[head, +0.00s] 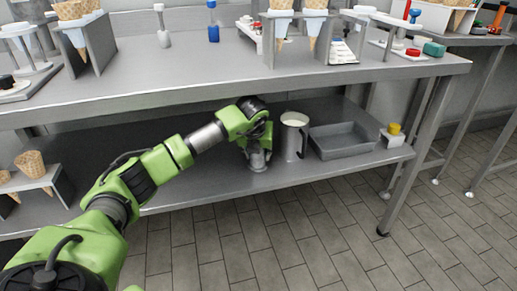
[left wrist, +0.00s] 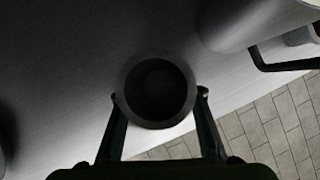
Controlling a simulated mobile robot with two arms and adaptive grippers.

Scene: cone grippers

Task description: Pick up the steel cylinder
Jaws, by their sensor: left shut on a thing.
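The steel cylinder (head: 259,163) is on the lower shelf of the metal table, mostly covered by my left gripper (head: 257,150) in the head view. In the left wrist view it shows from above as a dark round open top (left wrist: 155,88), with a finger against each side. My left gripper (left wrist: 159,97) is shut on it. The cylinder looks upright; I cannot tell whether its base touches the shelf. My right gripper is not in view.
A steel jug (head: 292,140) stands just right of the cylinder. A grey tray (head: 343,152) and a white box with a yellow top (head: 394,134) are farther right. The upper tabletop (head: 200,75) is above my arm. Waffle cones (head: 32,165) stand at the far left.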

